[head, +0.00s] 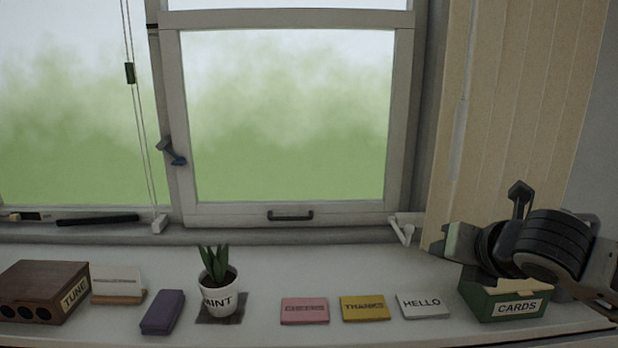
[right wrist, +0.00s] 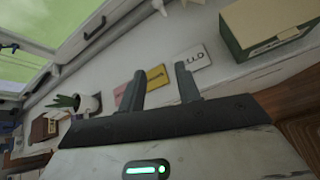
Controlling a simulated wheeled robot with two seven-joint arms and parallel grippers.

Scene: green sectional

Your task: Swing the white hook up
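The white hook (head: 402,230) is at the lower right corner of the window frame, just above the sill, with its arm hanging down at a slant. My right gripper (head: 440,240) is a little to the right of the hook in the head view, with a small gap in the picture. In the right wrist view, my right gripper (right wrist: 161,84) has its two fingers spread apart with nothing between them. A small white piece at that view's top edge may be the hook, but I cannot tell. My left gripper is not in view.
On the sill (head: 330,260) stand a green CARDS box (head: 518,306) below my right arm, HELLO (head: 423,306), THANKS (head: 364,308) and pink (head: 304,311) cards, and a potted plant (head: 220,298). Vertical blinds (head: 510,110) hang at the right.

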